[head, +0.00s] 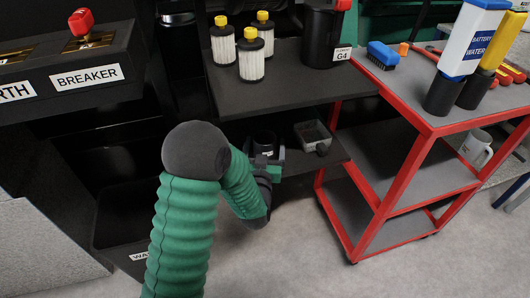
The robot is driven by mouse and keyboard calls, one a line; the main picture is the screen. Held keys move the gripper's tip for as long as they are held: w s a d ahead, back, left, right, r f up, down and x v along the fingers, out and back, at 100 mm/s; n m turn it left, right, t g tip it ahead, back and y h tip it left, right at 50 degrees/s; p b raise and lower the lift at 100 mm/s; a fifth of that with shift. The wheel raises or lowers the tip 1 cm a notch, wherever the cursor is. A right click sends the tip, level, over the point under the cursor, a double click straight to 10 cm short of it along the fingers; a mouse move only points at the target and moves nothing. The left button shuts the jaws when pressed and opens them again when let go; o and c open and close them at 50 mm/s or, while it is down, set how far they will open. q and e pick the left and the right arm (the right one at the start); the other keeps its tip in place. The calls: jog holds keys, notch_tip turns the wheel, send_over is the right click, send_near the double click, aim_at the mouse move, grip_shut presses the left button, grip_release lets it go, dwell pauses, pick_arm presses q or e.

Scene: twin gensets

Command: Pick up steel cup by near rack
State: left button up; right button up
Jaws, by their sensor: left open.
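A small dark round cup-like vessel (264,137) stands on the lower shelf of the dark rack, its lower part hidden by my gripper. I cannot tell from its dark look whether it is steel. My left gripper (266,158) is open at the near side of this vessel, with its fingers at either side of it. I cannot tell whether they touch it. My green arm comes up from the bottom and bends down to the shelf, hiding part of the shelf's left side. My right gripper is not in view.
A small grey open tray (313,135) sits right of the vessel. The upper shelf (290,85) overhangs close above, with white filters (251,58) and a black G4 jug (322,35).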

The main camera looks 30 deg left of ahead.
pick_arm(q)
jog(key=c, duration=1.5)
jog(key=shift+r, duration=0.1)
jog(key=shift+c, duration=0.2)
